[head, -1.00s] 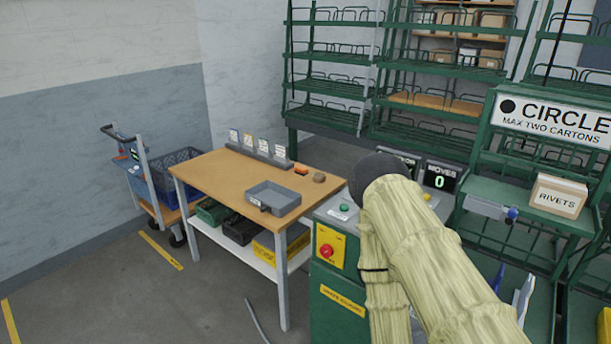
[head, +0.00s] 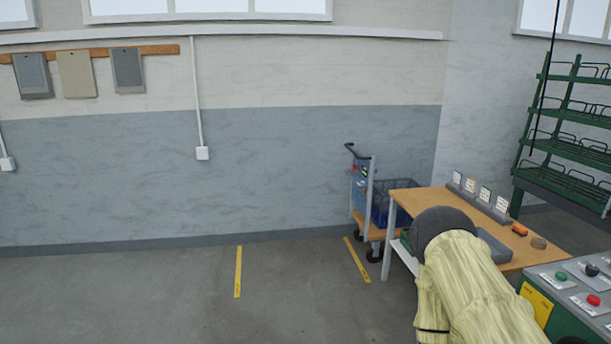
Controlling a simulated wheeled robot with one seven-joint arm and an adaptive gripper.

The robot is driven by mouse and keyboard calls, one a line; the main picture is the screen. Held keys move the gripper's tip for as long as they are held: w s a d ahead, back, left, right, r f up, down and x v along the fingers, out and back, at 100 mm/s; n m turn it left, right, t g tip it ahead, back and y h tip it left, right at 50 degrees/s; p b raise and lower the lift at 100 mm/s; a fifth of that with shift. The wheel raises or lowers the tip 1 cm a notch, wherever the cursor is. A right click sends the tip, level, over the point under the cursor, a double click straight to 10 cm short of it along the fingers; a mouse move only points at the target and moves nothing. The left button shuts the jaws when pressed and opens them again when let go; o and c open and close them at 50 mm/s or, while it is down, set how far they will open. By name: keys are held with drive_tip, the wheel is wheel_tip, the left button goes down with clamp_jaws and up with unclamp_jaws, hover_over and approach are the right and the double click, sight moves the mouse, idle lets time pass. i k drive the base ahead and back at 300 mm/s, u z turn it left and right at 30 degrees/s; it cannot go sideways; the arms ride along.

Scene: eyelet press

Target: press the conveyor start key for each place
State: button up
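A green-and-grey control console (head: 566,318) stands at the lower right, cut off by the picture edge. On its top are a green button (head: 561,277), a black knob (head: 592,269) and a red button (head: 594,300), each on a white label plate. The labels are too small to read, so I cannot tell which is the conveyor start key. My arm in its pale yellow sleeve (head: 470,290) rises in front of the table, left of the console. My gripper is not in view.
A wooden-topped table (head: 428,204) holds a grey tray (head: 492,247), an orange item (head: 519,230) and a row of cards (head: 485,195). A trolley with a blue crate (head: 392,200) stands behind it. Green racks (head: 570,150) are at right. The floor at left is clear.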

sight(559, 275)
drive_tip(key=u, duration=0.1)
drive_tip(key=i, duration=0.8)
drive_tip(key=z, duration=0.35)
drive_tip(key=i, duration=1.65)
drive_tip(key=z, duration=1.65)
drive_tip(key=i, duration=0.95)
drive_tip(key=z, duration=3.55)
